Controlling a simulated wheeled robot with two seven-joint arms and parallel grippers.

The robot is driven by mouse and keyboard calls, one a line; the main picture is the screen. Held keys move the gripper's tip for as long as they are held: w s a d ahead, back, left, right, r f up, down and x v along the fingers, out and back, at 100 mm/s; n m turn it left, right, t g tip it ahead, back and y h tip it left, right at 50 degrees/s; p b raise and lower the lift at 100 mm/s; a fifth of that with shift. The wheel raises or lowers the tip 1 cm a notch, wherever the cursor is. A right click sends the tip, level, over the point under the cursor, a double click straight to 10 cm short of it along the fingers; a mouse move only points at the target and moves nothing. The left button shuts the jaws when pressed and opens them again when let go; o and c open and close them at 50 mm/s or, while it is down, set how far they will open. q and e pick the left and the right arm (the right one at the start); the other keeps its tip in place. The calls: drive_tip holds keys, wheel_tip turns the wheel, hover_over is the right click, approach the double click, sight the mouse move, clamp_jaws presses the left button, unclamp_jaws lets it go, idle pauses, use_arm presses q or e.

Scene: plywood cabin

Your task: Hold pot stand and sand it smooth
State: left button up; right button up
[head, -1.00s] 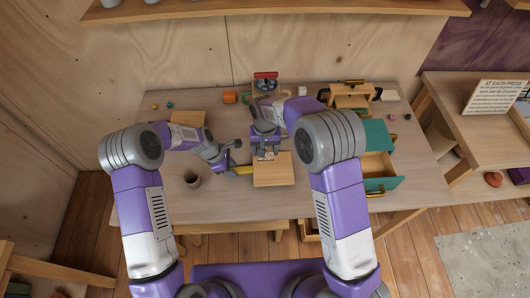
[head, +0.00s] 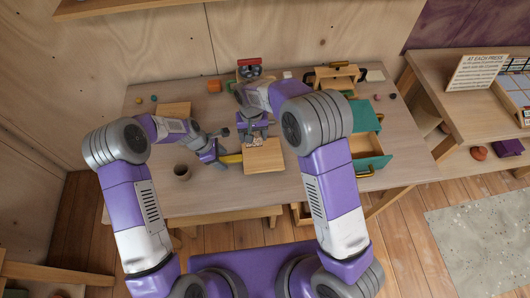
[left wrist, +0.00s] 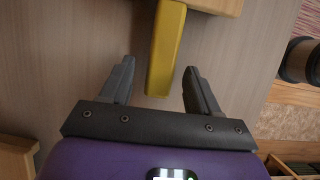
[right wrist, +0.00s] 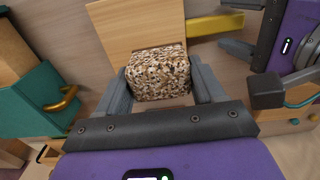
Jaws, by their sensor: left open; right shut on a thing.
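The pot stand, a square pale wooden board (head: 264,157), lies on the workbench with a yellow bar (head: 232,158) sticking out from its left side. In the left wrist view the yellow bar (left wrist: 165,55) lies between the parted fingers of my left gripper (left wrist: 158,75), with a gap on each side. My left gripper (head: 223,148) is open. My right gripper (right wrist: 160,85) is shut on a speckled brown-and-white block (right wrist: 158,75). The block is over the near edge of the board (right wrist: 135,28) in the right wrist view; I cannot tell whether they touch.
A dark cup (head: 182,172) stands left of the board. A wooden plate (head: 173,109), an orange block (head: 214,86) and a red-topped device (head: 249,66) are farther back. A teal cabinet with an open drawer (head: 371,164) stands on the right. The front left of the bench (head: 215,200) is clear.

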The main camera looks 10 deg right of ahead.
use_arm(q)
drive_tip(key=v, duration=1.2)
